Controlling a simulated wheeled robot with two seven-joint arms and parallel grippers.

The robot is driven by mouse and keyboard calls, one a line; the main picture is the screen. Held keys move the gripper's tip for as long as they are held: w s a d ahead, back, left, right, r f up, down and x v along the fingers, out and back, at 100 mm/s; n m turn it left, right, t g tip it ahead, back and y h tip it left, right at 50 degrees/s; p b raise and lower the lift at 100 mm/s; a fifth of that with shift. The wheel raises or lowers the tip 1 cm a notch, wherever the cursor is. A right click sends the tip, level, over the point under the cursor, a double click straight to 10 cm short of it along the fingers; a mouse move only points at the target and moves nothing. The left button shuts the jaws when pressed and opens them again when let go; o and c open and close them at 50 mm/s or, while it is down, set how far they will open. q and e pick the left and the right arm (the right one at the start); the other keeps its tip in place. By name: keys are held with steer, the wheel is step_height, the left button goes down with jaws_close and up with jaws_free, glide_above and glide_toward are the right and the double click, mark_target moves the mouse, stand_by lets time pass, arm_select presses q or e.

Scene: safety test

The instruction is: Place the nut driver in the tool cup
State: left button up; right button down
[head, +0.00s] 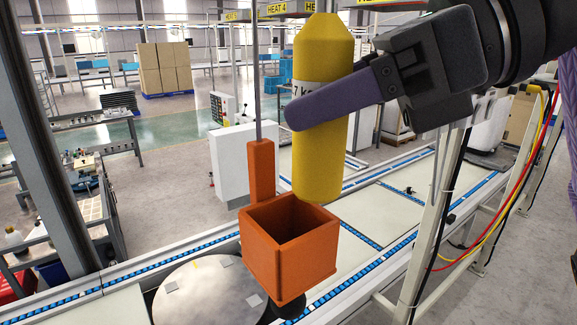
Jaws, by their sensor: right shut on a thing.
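My right gripper (320,100) comes in from the upper right, its purple finger lying across the front of a large yellow body with a tapered top and a white label, which appears to be the nut driver (318,165). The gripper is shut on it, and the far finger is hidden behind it. The yellow body is upright. The open orange square box, which appears to be the tool cup (277,262), is below it. The lower end of the yellow body overlaps the cup's back rim in the picture; whether they touch is unclear. My left gripper is out of view.
An orange upright block (262,170) with a thin grey rod rises at the cup's back left corner. A pale post (437,220) stands at the right, under my right arm.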

mark_target(293, 144)
steer(key=a+f, duration=0.2)
steer(key=f, duration=0.1)
steer(key=shift+w+a+f, duration=0.15)
steer(key=shift+w+f, duration=0.05)
steer(key=shift+f, duration=0.05)
step_height(293, 144, down, 3)
steer(key=shift+f+p, duration=0.2)
steer(key=shift+p, duration=0.1)
steer(key=shift+f, duration=0.1)
steer(key=shift+f, duration=0.1)
steer(key=shift+c, duration=0.7)
jaws_free()
